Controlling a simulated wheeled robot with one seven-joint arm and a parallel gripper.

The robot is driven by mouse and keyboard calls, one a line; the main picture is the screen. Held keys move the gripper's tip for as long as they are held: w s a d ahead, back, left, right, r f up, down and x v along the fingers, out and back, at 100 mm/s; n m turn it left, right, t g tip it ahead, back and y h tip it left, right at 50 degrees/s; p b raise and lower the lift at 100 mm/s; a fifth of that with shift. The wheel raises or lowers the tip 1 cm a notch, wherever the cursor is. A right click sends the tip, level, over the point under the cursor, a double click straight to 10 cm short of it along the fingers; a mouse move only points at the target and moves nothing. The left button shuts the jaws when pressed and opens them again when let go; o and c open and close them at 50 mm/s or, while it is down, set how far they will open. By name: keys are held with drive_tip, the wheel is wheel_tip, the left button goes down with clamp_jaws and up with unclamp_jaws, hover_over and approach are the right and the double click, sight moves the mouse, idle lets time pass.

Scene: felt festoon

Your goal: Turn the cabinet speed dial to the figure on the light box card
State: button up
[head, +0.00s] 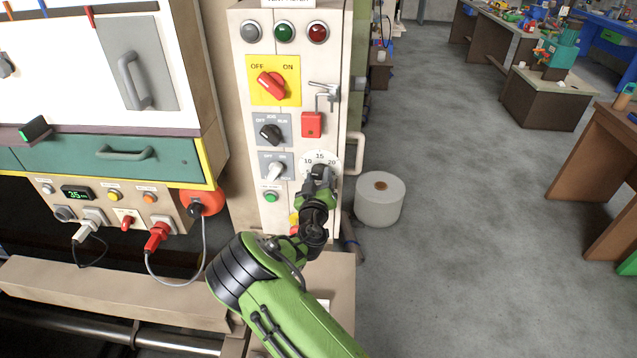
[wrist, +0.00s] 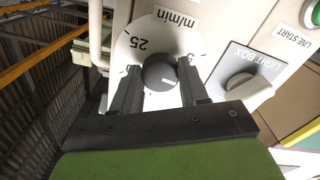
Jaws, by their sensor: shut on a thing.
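I cannot make out a light box card with a figure in either view.
Left of the dial is the light box switch (head: 275,170), with a black-knobbed switch (head: 271,133) and red OFF/ON switch (head: 271,84) above. A pale handle (head: 354,153) projects at the cabinet's right edge. A white roll (head: 380,200) stands on the floor; open floor lies beyond.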

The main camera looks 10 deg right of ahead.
drive_tip(key=n, duration=0.3)
drive_tip(key=shift+n, duration=2.2)
drive_tip(key=o, duration=1.1)
drive_tip(key=shift+c, duration=0.2)
drive_tip(key=b+v, duration=0.6)
drive_tip(key=v, duration=0.9)
drive_tip(key=shift+s, duration=0.35)
drive_tip(key=shift+a+r, duration=0.1)
